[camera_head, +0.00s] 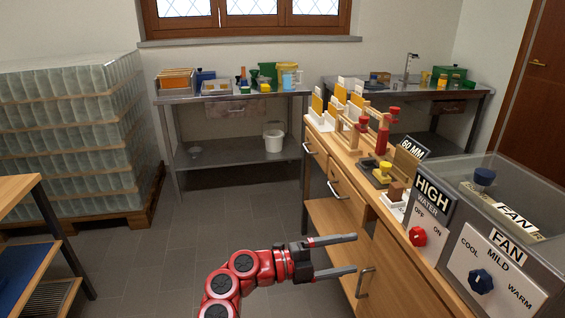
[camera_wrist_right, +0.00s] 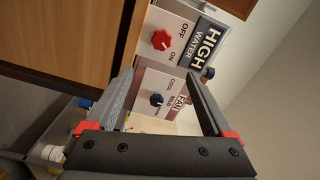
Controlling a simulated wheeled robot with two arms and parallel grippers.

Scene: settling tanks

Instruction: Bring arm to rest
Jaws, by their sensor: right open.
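My right arm is red and comes in from the bottom of the head view. Its gripper (camera_head: 345,255) is open and empty, with its two grey fingers pointing right, in front of the wooden cabinet (camera_head: 395,270). In the right wrist view the fingers (camera_wrist_right: 158,85) stand wide apart with nothing between them touching. Beyond them show the red water knob (camera_wrist_right: 161,40) and the blue fan knob (camera_wrist_right: 156,99). My left gripper is not in the head view.
The wooden bench carries racks (camera_head: 350,115) and a control box with HIGH WATER (camera_head: 432,197) and FAN (camera_head: 500,270) panels. A metal table (camera_head: 235,95) stands at the back. A wrapped pallet stack (camera_head: 70,130) is at left. The tiled floor (camera_head: 170,265) between is clear.

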